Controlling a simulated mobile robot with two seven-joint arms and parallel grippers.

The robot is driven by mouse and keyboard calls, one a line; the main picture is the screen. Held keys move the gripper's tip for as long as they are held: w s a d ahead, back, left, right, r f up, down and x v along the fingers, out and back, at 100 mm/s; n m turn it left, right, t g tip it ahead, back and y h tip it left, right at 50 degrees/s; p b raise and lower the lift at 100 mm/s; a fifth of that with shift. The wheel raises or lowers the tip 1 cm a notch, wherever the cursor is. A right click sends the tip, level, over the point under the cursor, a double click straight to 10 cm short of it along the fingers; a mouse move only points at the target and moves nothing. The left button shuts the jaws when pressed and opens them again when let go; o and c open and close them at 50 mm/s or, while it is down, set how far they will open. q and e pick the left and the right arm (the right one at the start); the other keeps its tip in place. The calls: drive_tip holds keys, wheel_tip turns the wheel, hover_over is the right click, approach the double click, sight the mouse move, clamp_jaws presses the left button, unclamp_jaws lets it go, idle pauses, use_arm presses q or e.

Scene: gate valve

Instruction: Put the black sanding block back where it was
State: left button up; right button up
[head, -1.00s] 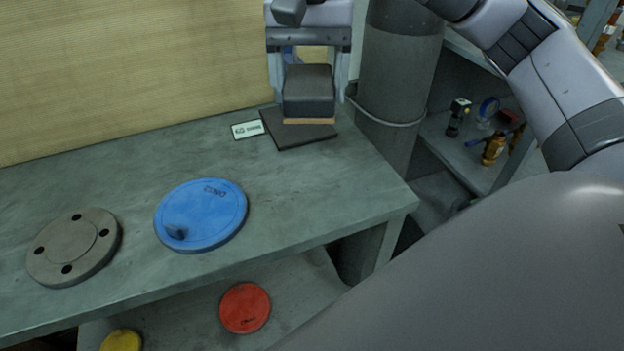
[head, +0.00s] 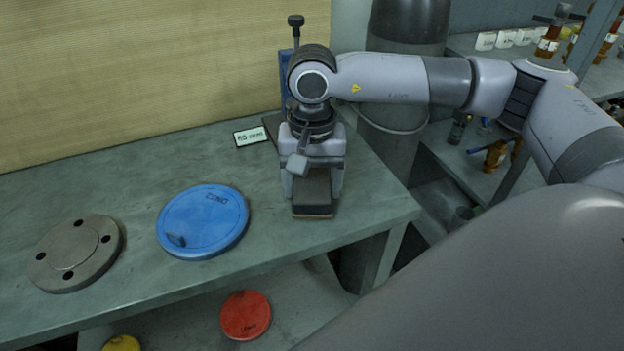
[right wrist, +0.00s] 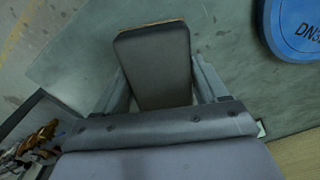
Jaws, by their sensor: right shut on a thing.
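The black sanding block (head: 312,203) has a thin tan layer along its underside. My right gripper (head: 312,190) is shut on it, one finger on each side, near the right end of the grey-green workbench (head: 130,170). In the right wrist view the block (right wrist: 155,68) sits between the two fingers. I cannot tell whether its underside touches the bench. A dark mat (head: 271,124) lies farther back, mostly hidden behind my right arm, beside a small white label (head: 250,136). My left gripper is not in view.
A blue disc (head: 205,222) and a grey flange with holes (head: 75,254) lie on the bench to the left. A red disc (head: 246,315) lies on the lower shelf. A grey column (head: 400,165) stands behind the bench's right end. The bench between blue disc and block is clear.

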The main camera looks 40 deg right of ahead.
sight(312, 182)
drive_tip(key=shift+f, duration=0.2)
drive_tip(key=o, duration=1.1)
drive_tip(key=shift+r, duration=0.1)
drive_tip(key=shift+r, duration=0.1)
drive_tip(key=shift+r, duration=0.2)
wheel_tip(312, 182, up, 12)
drive_tip(key=shift+b, duration=0.35)
drive_tip(key=shift+s+f, duration=0.1)
drive_tip(key=shift+f, duration=0.1)
